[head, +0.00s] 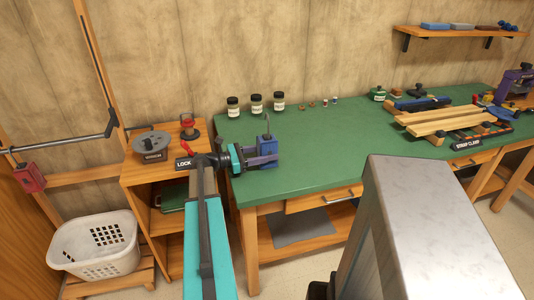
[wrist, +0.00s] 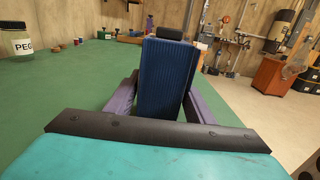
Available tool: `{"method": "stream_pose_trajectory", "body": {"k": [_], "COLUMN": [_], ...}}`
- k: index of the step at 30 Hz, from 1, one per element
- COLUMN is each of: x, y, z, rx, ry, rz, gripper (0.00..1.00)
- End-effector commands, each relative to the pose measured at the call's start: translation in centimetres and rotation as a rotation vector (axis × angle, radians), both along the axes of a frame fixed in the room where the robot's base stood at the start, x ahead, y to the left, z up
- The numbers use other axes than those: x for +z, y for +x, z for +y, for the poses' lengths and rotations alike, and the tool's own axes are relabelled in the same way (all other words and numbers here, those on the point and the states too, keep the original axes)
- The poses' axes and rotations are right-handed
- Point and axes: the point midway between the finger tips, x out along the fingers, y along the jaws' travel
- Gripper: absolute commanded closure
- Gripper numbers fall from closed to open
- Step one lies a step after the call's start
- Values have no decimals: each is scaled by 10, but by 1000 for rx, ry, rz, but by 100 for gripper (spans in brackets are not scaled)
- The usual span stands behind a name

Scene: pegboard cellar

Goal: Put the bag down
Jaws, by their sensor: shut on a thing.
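The bag is a blue, ribbed, upright block with a dark top. In the wrist view the bag (wrist: 167,72) stands between the purple fingers of my gripper (wrist: 160,100), which is shut on it. In the head view the bag (head: 267,147) is small at the end of my teal arm, and my gripper (head: 262,158) holds it at the left end of the green bench top (head: 320,150). I cannot tell whether its underside touches the bench; the fingers hide its lower part.
Several jars (head: 256,104) stand along the back of the bench. Wooden boards in a clamp (head: 445,120) lie at the right. A wooden cabinet (head: 150,175) with a reel stands left of the bench, beside a white basket (head: 95,245). The bench middle is clear.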

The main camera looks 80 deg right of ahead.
Motion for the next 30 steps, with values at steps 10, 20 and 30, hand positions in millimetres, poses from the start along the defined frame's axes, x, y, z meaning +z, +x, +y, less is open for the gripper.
{"method": "stream_pose_trajectory", "body": {"k": [10,20,30], "x": [-3,-2,0], "y": [0,0,9], "z": [0,0,4], "rx": [0,0,1], "ry": [0,0,1], "rz": [0,0,0], "gripper": [48,33,33]}}
